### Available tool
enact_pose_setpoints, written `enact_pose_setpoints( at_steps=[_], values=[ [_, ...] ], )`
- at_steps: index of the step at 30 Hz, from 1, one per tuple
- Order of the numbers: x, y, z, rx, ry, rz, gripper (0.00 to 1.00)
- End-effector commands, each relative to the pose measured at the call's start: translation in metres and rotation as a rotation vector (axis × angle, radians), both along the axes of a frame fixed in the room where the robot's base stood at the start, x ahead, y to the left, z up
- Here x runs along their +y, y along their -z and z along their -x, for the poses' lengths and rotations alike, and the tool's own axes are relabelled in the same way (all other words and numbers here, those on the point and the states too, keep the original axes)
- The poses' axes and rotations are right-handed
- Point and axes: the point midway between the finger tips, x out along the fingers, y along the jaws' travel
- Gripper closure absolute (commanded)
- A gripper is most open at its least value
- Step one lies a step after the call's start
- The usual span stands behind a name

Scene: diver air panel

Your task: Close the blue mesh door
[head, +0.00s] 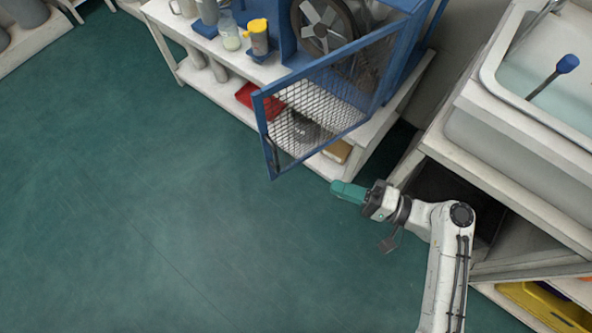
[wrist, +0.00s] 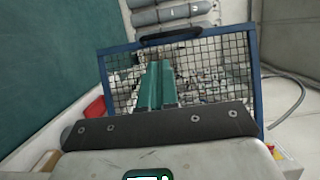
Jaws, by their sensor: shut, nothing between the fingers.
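The blue mesh door (head: 326,101) stands swung open, sticking out from the blue cabinet (head: 398,62) on the bench, over the floor. Its free edge is at the left, with a dark handle (head: 273,157) low on it. In the wrist view the mesh door (wrist: 213,77) fills the middle, with the dark handle (wrist: 170,36) along its top edge. My gripper (head: 337,190) has green fingers, is shut and empty, and is right of the door's lower corner, apart from it in the head view. In the wrist view the fingers (wrist: 157,85) overlap the mesh; I cannot tell the distance.
The bench (head: 171,48) holds bottles and a yellow-topped container (head: 257,37); a red tray (head: 260,98) lies on its lower shelf. A fan wheel (head: 322,22) is behind the door. A sink (head: 540,75) stands at the right. The floor at left is clear.

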Motion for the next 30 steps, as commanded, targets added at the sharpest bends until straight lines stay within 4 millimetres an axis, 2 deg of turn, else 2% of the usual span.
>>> enact_pose_setpoints(
  at_steps=[9,15,21,30],
  values=[
    [0.059,-0.001,-0.023,-0.001,-0.004,0.001,1.0],
    [0.09,-0.001,-0.035,-0.001,-0.003,0.001,1.0],
    [0.106,0.0,-0.042,0.0,-0.002,0.002,1.0],
    [0.109,0.0,-0.043,0.0,0.0,0.002,1.0]
  ],
)
